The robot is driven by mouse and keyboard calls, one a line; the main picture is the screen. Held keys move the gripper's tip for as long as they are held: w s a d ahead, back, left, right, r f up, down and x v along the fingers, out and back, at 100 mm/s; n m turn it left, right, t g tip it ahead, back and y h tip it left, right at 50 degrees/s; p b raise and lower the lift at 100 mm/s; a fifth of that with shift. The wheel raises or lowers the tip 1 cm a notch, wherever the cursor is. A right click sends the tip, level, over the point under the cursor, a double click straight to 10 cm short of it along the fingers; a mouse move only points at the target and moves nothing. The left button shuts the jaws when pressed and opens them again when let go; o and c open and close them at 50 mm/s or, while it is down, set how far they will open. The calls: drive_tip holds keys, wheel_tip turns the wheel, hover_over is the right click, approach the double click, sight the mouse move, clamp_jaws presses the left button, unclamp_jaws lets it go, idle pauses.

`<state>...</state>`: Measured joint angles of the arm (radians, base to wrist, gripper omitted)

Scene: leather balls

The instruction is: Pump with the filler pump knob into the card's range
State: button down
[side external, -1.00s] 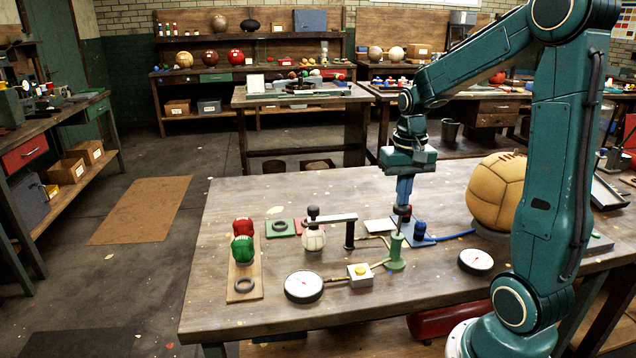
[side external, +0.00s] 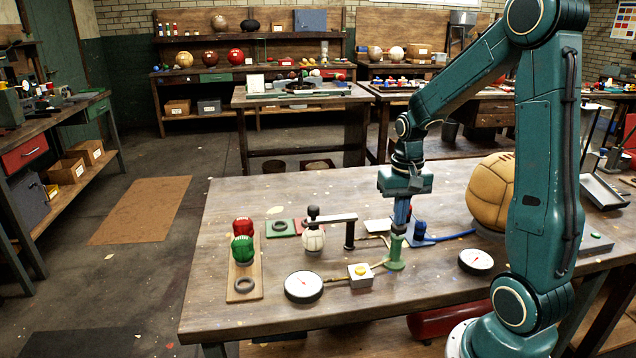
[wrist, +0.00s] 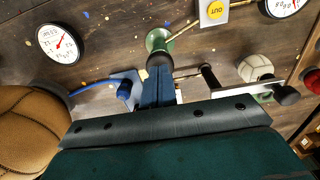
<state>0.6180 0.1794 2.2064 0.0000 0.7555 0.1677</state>
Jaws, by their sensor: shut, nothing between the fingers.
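The green filler pump (side external: 395,252) stands on the table, its black knob (side external: 398,229) low against the top of the body. My gripper (side external: 400,222) is shut and empty, its fingertips at the knob from above. In the wrist view the closed fingers (wrist: 161,82) overlap the edge of the black knob (wrist: 160,60), so contact is hard to confirm. A hose joins the pump to a box with a yellow button (side external: 360,271), which leads to a round white gauge (side external: 303,286) with a red needle. The gauge reading is too small to tell. I cannot identify the card for certain.
A white ball (side external: 313,239) sits under a clamp arm left of the pump. A blue-knobbed fitting (side external: 420,231), a second gauge (side external: 476,261) and a large tan ball (side external: 492,192) are to the right. Green and red balls (side external: 243,249) stand on a board at left.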

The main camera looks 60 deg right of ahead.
drive_tip(key=shift+r, duration=2.6)
wheel_tip(320, 180, up, 6)
drive_tip(key=shift+f, duration=0.1)
drive_tip(key=shift+a, duration=0.1)
